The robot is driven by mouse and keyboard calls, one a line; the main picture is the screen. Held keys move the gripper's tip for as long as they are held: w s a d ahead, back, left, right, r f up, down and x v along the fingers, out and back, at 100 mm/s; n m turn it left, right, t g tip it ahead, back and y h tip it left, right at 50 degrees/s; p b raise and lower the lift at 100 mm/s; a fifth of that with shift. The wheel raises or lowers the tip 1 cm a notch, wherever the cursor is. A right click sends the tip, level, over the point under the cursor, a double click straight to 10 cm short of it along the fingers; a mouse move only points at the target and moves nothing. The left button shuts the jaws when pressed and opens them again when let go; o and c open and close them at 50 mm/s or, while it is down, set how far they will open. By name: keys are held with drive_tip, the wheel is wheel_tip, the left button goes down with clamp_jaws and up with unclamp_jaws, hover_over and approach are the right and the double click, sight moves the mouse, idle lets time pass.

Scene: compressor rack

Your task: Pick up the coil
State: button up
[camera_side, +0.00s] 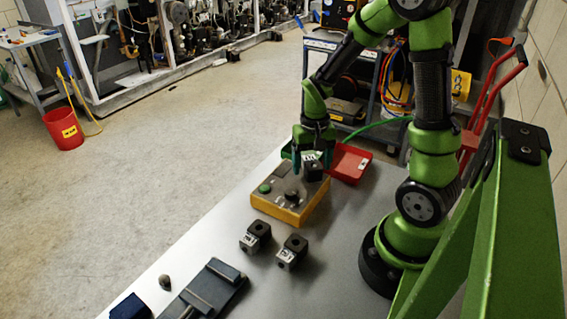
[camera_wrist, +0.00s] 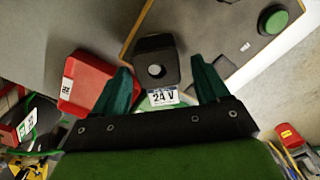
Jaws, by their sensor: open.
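A black coil (camera_wrist: 157,52) with a round hole and a white "24 V" label lies between my gripper's two green fingers in the wrist view. My gripper (camera_wrist: 161,74) is open, with a finger on either side of the coil; I cannot tell whether they touch it. In the side view, my gripper (camera_side: 306,163) points down beside this coil (camera_side: 315,171), at the far end of the yellow control box. Whether the coil rests on the box or behind it is unclear.
The yellow control box (camera_side: 287,204) with a green button sits close to my gripper. A red bin (camera_side: 351,163) stands just behind, right of the coil. Dark blocks (camera_side: 212,288) lie at the table's front. The grey table (camera_side: 338,225) is clear right of the box.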

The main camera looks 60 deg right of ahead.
sight(312, 161)
drive_tip(key=shift+c, duration=0.4)
drive_tip(key=c, duration=1.2)
wheel_tip(312, 161, up, 23)
drive_tip(key=shift+r, duration=0.1)
idle(0.3)
